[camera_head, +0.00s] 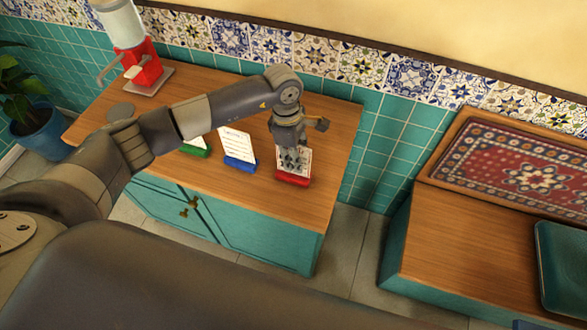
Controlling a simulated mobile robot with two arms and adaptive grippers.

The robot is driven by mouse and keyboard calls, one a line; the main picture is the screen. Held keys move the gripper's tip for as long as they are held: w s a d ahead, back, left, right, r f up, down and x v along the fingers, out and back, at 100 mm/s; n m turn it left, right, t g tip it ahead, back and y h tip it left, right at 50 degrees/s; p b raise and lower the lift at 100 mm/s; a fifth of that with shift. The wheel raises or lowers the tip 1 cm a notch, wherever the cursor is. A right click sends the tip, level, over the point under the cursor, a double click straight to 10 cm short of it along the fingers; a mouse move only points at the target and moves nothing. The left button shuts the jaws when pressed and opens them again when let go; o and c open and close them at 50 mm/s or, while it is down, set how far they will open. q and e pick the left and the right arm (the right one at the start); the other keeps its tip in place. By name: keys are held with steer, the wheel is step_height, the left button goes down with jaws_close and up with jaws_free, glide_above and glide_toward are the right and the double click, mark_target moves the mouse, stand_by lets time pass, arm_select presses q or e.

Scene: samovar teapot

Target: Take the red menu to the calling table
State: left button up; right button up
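The red menu (293,179) is a white card in a red base. It stands upright near the right end of a wooden-topped teal cabinet (265,220). My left gripper (292,163) points down at it, and its fingers overlap the card in the head view. I cannot tell whether the fingers touch the card or are closed on it. The gripper hides part of the card. My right gripper is out of view. I cannot tell which surface is the calling table.
A blue-based menu (238,149) and a green-based menu (197,149) stand left of the red one. A red dispenser (143,64) is at the cabinet's far left. A low wooden bench (450,245) at right has a patterned rug (520,175) and a teal tray (563,265). A floor gap separates the cabinet and bench.

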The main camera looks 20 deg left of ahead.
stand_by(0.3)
arm_select(q)
jaws_close()
